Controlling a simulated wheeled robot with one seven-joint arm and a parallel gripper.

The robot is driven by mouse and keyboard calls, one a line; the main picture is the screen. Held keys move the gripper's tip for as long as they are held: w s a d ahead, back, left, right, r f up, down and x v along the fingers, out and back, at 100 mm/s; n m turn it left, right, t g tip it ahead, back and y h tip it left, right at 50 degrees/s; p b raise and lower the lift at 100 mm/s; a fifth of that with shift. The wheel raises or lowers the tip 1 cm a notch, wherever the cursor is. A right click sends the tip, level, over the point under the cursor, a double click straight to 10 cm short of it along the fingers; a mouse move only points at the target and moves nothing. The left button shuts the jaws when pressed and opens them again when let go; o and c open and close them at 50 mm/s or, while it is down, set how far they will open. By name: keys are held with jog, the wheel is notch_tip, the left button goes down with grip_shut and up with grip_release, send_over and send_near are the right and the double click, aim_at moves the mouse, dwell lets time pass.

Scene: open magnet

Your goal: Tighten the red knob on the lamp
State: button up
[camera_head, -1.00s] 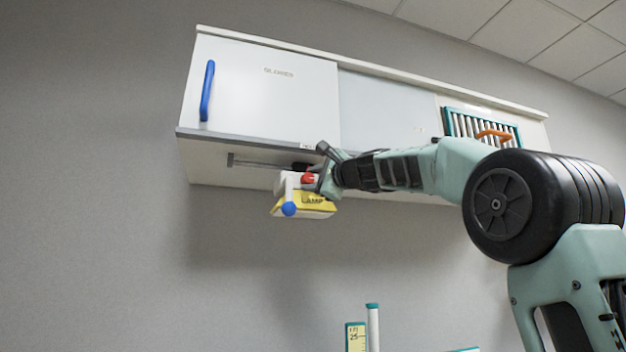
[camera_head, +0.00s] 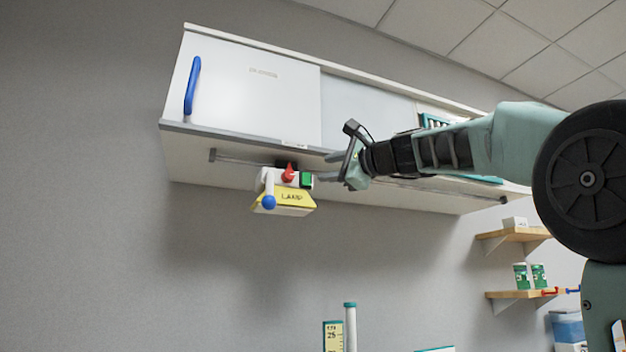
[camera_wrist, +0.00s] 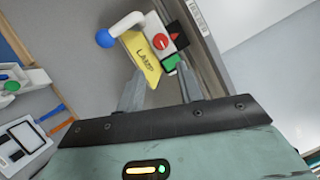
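The lamp (camera_head: 285,200) is a white and yellow unit labelled LAMP, hanging under the wall cabinet. The red knob (camera_head: 289,173) is on its upper side, beside a green block (camera_head: 306,179). A blue ball (camera_head: 268,202) sits at its lower left. My gripper (camera_head: 328,170) is to the right of the lamp, a little apart from it, fingers pointing at it. In the wrist view the knob (camera_wrist: 161,41) shows as a red pointer on a disc, beyond my gripper (camera_wrist: 158,82). The two fingers are spread with nothing between them.
The white cabinet (camera_head: 245,95) with a blue handle (camera_head: 192,86) is just above the lamp and gripper. A rail (camera_head: 235,158) runs beneath it. Wooden shelves (camera_head: 522,234) holding small items are on the wall at lower right. The space below the lamp is clear.

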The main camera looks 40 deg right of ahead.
jog(key=s, duration=0.3)
jog(key=shift+s+d+f, duration=0.2)
jog(key=shift+s+f, duration=0.1)
jog(key=shift+s, duration=0.05)
